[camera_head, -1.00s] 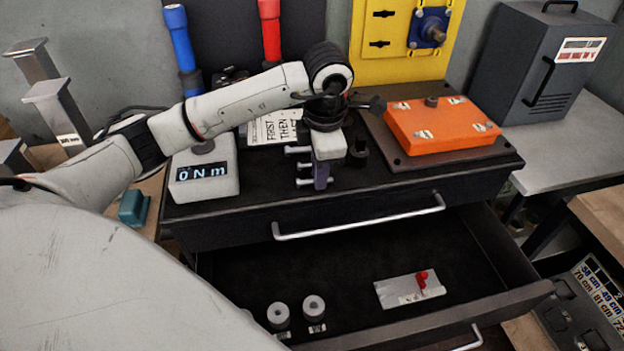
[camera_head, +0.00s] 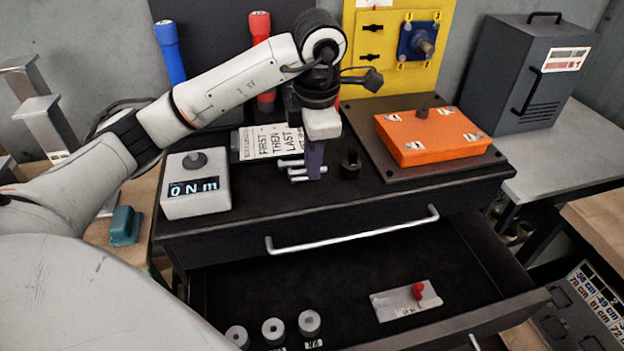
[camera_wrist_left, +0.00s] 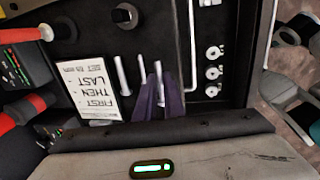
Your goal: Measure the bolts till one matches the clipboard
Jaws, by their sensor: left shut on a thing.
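Three silver bolts lie close together on the black top of the drawer cabinet; one bolt (camera_head: 288,163) lies farthest back. My left gripper (camera_head: 314,172) reaches down at their right end, purple fingers shut on the nearest bolt. In the left wrist view the fingers (camera_wrist_left: 158,104) close around this held bolt (camera_wrist_left: 158,70), with the other two beside it. The clipboard (camera_head: 272,142) lies behind the bolts; its white sheet reads "FIRST - THEN - LAST", with smaller text too unclear to read. A metal plate with a red knob (camera_head: 417,291) lies in the open drawer. My right gripper is out of view.
A white meter (camera_head: 195,188) reading "0 N m" stands left of the bolts. A black knobbed piece (camera_head: 350,165) stands just right of the gripper. An orange box (camera_head: 430,138) sits farther right. Grey rings (camera_head: 309,322) stand in the open drawer (camera_head: 480,300).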

